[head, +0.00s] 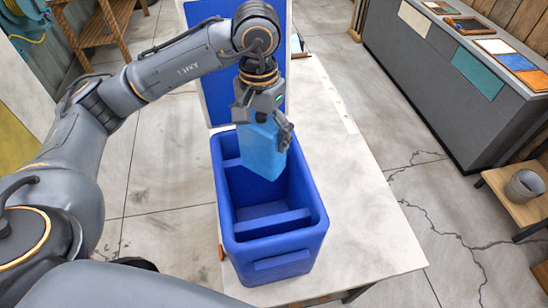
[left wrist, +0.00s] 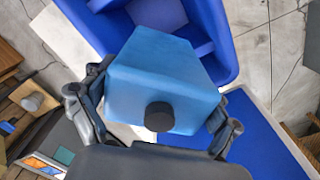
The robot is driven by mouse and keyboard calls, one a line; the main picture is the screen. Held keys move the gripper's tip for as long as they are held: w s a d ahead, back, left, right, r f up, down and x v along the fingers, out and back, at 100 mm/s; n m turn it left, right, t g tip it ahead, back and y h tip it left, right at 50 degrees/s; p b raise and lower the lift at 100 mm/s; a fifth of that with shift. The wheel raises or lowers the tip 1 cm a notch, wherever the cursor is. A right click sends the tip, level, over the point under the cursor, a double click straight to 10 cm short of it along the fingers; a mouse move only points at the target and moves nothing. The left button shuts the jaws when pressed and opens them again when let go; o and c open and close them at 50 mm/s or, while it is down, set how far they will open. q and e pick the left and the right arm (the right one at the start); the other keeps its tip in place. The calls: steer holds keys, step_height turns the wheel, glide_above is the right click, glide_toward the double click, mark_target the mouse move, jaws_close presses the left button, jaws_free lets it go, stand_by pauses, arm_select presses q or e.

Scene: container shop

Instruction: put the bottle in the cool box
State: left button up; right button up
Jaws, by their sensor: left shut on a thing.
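The bottle (head: 262,152) is a light blue, box-shaped bottle with a dark round cap, which shows in the left wrist view (left wrist: 160,116). My left gripper (head: 264,118) is shut on the bottle (left wrist: 165,68) and holds it from above, fingers on two opposite sides. The bottle hangs over the opening of the blue cool box (head: 280,262), slightly tilted, in front of its far part. Whether its lower end is below the rim is hard to tell. The cool box stands open, with inner dividers; its lid (head: 215,90) stands upright behind it. My right gripper is not in view.
The cool box stands on a pale table (head: 372,240) with bare room to its right. A grey counter (head: 440,80) with sample panels runs along the right. A small wooden stand holds a grey bucket (head: 524,187). A wooden shelf (head: 105,32) is at the back left.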

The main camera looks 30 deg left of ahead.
mark_target(258, 124)
arm_select(q)
steer(key=s+f, duration=0.1)
steer(key=f, duration=0.1)
steer(key=shift+s+f+b, duration=0.35)
steer(key=shift+s, duration=0.05)
steer(key=shift+w+f, duration=0.15)
steer(key=shift+f, duration=0.35)
steer(key=shift+w+f, duration=0.15)
steer(key=shift+f, duration=0.35)
steer(key=shift+f+b, duration=0.35)
steer(key=shift+f, duration=0.3)
steer(key=o, duration=1.3)
steer(key=shift+r, duration=0.15)
step_height(258, 124, up, 12)
steer(key=shift+f, duration=0.1)
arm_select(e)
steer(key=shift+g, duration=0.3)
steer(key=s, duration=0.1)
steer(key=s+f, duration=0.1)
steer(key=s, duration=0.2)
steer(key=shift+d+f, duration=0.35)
arm_select(q)
steer(key=shift+f, duration=0.1)
